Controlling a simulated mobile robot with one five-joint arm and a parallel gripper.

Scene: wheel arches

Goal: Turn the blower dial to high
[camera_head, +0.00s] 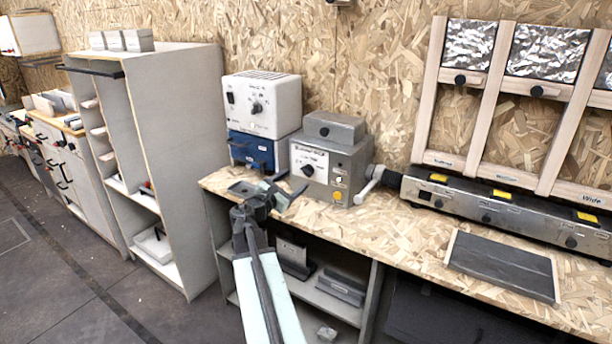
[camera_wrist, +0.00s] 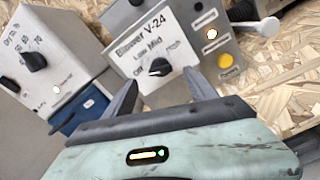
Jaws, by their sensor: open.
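The blower (camera_head: 343,175) is a grey box on the bench with a white front label reading "Blower V-24". Its black dial (camera_wrist: 158,67) sits on that label, below the words "Low" and "Mid"; a "High" mark is not readable. The dial also shows small in the head view (camera_head: 308,169). I cannot tell surely which mark the dial points to. My gripper (camera_wrist: 160,82) is open and empty, with one finger on each side of the dial in the wrist view, apparently short of the panel. In the head view my gripper (camera_head: 294,182) is just left of the blower's front.
The blower panel also has a lit button and a yellow button (camera_wrist: 225,61). A white-and-blue dryer box (camera_head: 262,105) with its own knob stands to the left. A grey handle (camera_head: 368,184) juts out right. A slate board (camera_head: 500,264) lies on the bench.

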